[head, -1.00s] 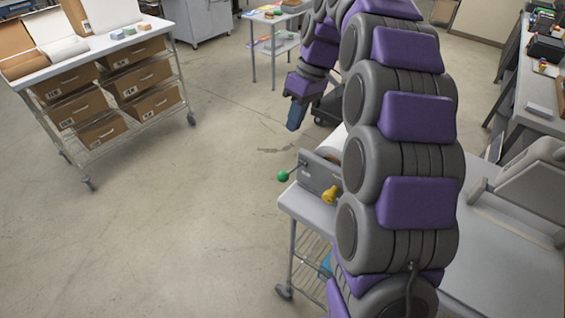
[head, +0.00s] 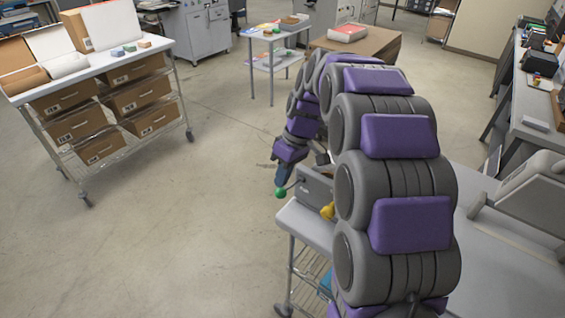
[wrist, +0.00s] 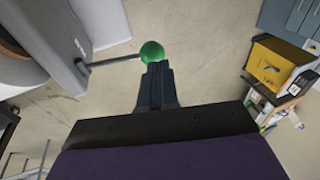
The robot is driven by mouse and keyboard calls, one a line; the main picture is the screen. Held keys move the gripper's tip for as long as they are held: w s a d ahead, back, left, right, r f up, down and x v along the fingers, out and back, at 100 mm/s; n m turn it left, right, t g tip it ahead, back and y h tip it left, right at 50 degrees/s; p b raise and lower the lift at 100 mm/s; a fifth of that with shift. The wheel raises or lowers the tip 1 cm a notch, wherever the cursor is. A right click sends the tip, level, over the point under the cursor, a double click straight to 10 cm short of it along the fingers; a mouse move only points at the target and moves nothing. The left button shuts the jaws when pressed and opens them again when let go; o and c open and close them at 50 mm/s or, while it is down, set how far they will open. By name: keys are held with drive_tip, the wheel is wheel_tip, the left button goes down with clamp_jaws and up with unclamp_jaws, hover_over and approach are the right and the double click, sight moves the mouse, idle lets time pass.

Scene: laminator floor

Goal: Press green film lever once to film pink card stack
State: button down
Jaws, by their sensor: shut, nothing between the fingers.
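The green ball (head: 281,193) on the end of the film lever sticks out to the left of a grey machine (head: 314,187) on the table. In the wrist view the green ball (wrist: 152,52) sits on a thin rod from the machine's side. My gripper (head: 280,179) points down, shut and empty, with its tips right above the ball. In the wrist view my gripper's tips (wrist: 158,67) overlap the ball's lower edge; I cannot tell whether they touch. A yellow knob (head: 328,211) is on the machine. My arm hides much of the machine. I see no pink card stack.
The grey table (head: 300,222) carries the machine, with a wire shelf below. A wheeled cart (head: 160,63) with cardboard boxes stands at left. A small side table (head: 262,35) stands behind. The floor left of the lever is clear.

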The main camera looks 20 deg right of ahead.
sight(279, 192)
drive_tip(key=shift+d+f, duration=0.65)
drive_tip(key=shift+d, duration=0.35)
drive_tip(key=shift+a, duration=1.2)
drive_tip(key=shift+s+a+f, duration=0.1)
drive_tip(key=shift+a+f, duration=0.1)
drive_tip(key=shift+a, duration=0.05)
drive_tip(key=shift+s+a+f+h+b, duration=0.1)
drive_tip(key=shift+f+h+b, duration=0.2)
drive_tip(key=shift+b, duration=0.15)
drive_tip(key=shift+s+d+f+t+h+b, duration=0.25)
drive_tip(key=shift+f+t+h+b, duration=0.1)
drive_tip(key=shift+f+t+h, duration=0.2)
drive_tip(key=shift+s+d+f+t+h+b, duration=0.2)
drive_tip(key=shift+f+t+h+b, duration=0.1)
drive_tip(key=shift+f+t+h, duration=0.2)
drive_tip(key=shift+w+a+r, duration=0.15)
drive_tip(key=shift+a, duration=0.3)
drive_tip(key=shift+r, duration=0.4)
drive_tip(key=shift+d+r+p, duration=0.1)
drive_tip(key=shift+r+p, duration=0.2)
drive_tip(key=shift+p, duration=0.05)
